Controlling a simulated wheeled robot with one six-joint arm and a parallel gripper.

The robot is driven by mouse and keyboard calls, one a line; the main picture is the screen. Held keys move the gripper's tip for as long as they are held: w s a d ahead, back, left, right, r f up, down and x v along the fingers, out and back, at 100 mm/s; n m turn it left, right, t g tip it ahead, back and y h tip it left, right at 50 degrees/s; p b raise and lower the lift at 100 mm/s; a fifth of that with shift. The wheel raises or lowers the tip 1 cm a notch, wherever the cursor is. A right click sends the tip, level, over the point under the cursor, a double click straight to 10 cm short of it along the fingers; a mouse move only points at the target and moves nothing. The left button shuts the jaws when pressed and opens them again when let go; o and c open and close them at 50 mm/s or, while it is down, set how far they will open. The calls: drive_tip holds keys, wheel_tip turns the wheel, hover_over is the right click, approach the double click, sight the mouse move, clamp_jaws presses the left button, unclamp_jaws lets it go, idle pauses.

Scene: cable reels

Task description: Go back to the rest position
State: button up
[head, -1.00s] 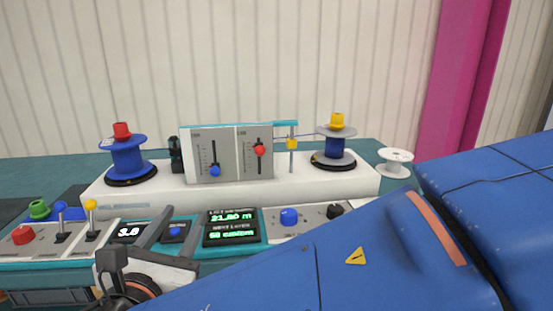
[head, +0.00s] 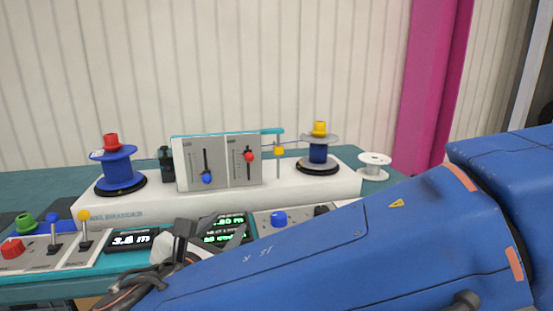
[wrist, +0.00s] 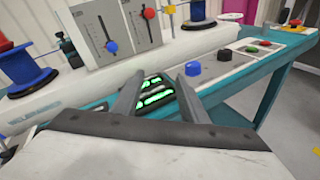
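My gripper (wrist: 157,90) is open and empty in the wrist view, its two dark fingers apart over the console's green-lit display (wrist: 155,97). In the head view my gripper (head: 207,244) is in front of the same display (head: 228,228) and covers part of it. Whether the fingers touch the panel I cannot tell. My blue arm crosses the lower right of the head view.
The bench carries a blue reel (head: 118,172) on the left, a grey slider panel (head: 217,162), a grey-flanged reel (head: 318,148) and an empty white spool (head: 374,166). Levers with coloured knobs (head: 84,216) stand at the front left. A pink post (head: 432,90) rises behind.

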drive_tip(key=w+d+f+m+g+h, duration=0.1)
drive_tip(key=d+f+m+g, duration=0.25)
drive_tip(key=d, duration=0.55)
drive_tip(key=w+d+f+m+g+h, duration=0.15)
drive_tip(key=d+m, duration=0.25)
drive_tip(key=d, duration=0.5)
drive_tip(key=d+f+m+g+h, duration=0.1)
drive_tip(key=d+f+m+g, duration=0.25)
drive_tip(key=d, duration=0.55)
drive_tip(key=s+d+f+m+g+y, duration=0.1)
drive_tip(key=s+d+f+m+y, duration=0.2)
drive_tip(key=s+d+m, duration=0.3)
drive_tip(key=s+d+f+m+g+y, duration=0.1)
drive_tip(key=s+d+f+m+y, duration=0.2)
drive_tip(key=m, duration=1)
drive_tip(key=s+d+f, duration=0.1)
drive_tip(key=s+d, duration=0.2)
drive_tip(key=shift+s+d, duration=0.2)
drive_tip(key=shift+s, duration=0.1)
